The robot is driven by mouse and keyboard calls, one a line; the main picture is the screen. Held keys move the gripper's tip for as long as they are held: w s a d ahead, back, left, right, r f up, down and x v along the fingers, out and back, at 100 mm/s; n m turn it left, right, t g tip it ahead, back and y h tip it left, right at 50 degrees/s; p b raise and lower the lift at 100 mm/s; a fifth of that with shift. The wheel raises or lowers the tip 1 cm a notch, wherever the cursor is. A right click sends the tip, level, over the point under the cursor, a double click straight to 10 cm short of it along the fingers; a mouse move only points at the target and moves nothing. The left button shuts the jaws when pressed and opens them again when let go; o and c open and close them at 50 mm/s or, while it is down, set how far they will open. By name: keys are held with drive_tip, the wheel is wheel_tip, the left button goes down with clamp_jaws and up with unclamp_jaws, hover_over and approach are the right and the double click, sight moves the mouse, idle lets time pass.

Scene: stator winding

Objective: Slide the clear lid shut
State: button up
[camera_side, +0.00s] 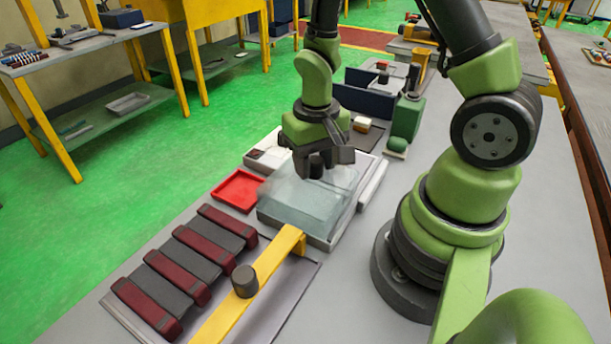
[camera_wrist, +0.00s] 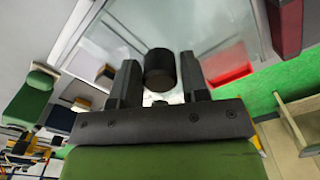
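The clear lid (camera_side: 300,202) is a see-through pane lying on a pale tray (camera_side: 326,241), and it overhangs slightly on the left in the side view. Its dark round knob (camera_side: 316,165) stands up near its back end. The knob also shows in the wrist view (camera_wrist: 160,70), as does the lid's clear pane (camera_wrist: 200,25). My gripper (camera_side: 318,160) is down at the knob. In the wrist view my gripper (camera_wrist: 161,78) has one finger on each side of the knob, with a thin gap seemingly showing on both sides.
A red tray (camera_side: 238,190) lies left of the lid. A yellow bar (camera_side: 248,288) with a dark knob and several dark red strips (camera_side: 178,275) are in front. A green block (camera_side: 407,118) and a blue bin (camera_side: 363,98) stand behind.

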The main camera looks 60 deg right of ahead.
drive_tip(key=c, duration=0.3)
drive_tip(key=shift+d, duration=6.2)
drive_tip(key=o, duration=0.7)
wheel_tip(320, 180, up, 6)
drive_tip(key=shift+r, duration=0.1)
